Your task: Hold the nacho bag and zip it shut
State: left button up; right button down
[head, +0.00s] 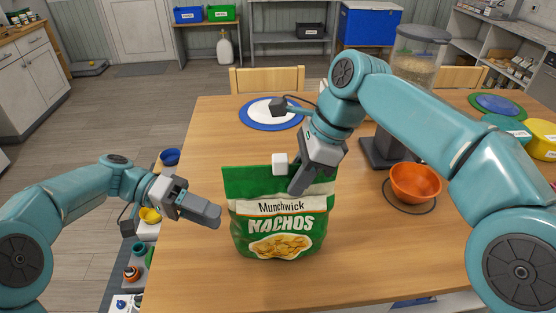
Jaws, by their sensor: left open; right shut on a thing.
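The green and white nacho bag (278,222) stands upright on the wooden table, its printed front facing me. A small white block (280,163), which looks like the zip slider, sits at the bag's top edge, right of its middle. My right gripper (294,178) comes down from the upper right and is shut at this block, its grey finger overlapping the bag's upper right front. The exact contact is partly hidden by the finger. My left gripper (214,217) is open and empty, just left of the bag, its fingertip close to the bag's left side.
An orange bowl (415,183) stands right of the bag, and a food dispenser (410,75) stands behind it. A blue-rimmed white plate (262,114) lies behind the bag. The table (200,275) is clear in front and to the left.

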pick_arm(q)
jog(key=w+a+r+m+t, duration=0.2)
jog(key=w+a+r+t, duration=0.1)
jog(key=w+r+t, duration=0.3)
jog(key=m+g, duration=0.1)
jog(key=m, duration=0.8)
send_near(278, 166)
jog(key=shift+m+y, duration=0.3)
jog(key=x, duration=0.6)
jog(key=w+x, duration=0.1)
jog(key=x, duration=0.3)
jog(key=shift+d+r, duration=0.15)
jog(key=shift+d, duration=0.05)
